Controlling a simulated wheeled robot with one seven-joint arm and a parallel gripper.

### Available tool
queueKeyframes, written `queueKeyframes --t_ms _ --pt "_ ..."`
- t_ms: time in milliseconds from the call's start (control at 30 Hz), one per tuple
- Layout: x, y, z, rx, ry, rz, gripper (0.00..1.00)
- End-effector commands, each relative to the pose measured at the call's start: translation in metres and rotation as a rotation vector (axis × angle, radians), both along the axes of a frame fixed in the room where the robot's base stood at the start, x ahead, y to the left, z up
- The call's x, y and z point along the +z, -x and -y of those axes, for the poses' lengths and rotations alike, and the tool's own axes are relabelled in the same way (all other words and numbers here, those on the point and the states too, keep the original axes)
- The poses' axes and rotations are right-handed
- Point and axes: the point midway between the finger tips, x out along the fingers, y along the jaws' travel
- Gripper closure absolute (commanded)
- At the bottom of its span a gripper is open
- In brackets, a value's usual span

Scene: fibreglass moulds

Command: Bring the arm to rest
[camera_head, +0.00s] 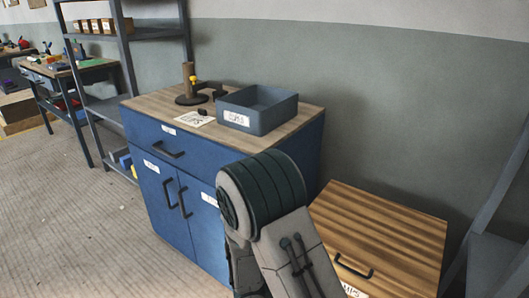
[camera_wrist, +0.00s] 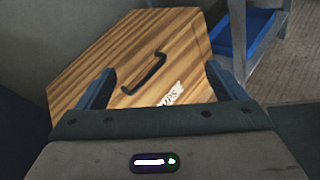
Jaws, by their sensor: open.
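My gripper (camera_wrist: 160,95) shows in the wrist view with its two dark blue fingers spread wide apart and nothing between them. Beyond the fingers is a striped wooden box or cabinet (camera_wrist: 190,35) with a dark handle and a white label. In the head view my arm (camera_head: 270,215) rises from the bottom middle, bent at a dark green joint, in front of the blue cabinet. My gripper itself is not visible in the head view.
The blue cabinet (camera_head: 200,215) carries a grey bin (camera_head: 258,110), a paper (camera_head: 194,118) and a dark stand (camera_head: 189,85). The striped wooden cabinet (camera_head: 385,225) stands at right, beside a grey frame (camera_head: 500,200). Shelving (camera_head: 120,100) stands at left. The floor (camera_head: 70,210) at left is largely clear.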

Motion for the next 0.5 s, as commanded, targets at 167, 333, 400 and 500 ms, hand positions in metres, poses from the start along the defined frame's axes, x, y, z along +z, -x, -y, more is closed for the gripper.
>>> queueKeyframes --t_ms 167,333,400,500 --pt "0.070 0.030 0.025 -0.264 -0.206 0.091 0.09" --pt "0.119 0.059 0.035 -0.486 -0.412 0.187 0.09" --pt "0.138 0.070 0.035 -0.570 -0.502 0.230 0.09" --pt "0.166 0.083 0.034 -0.682 -0.632 0.299 0.09"
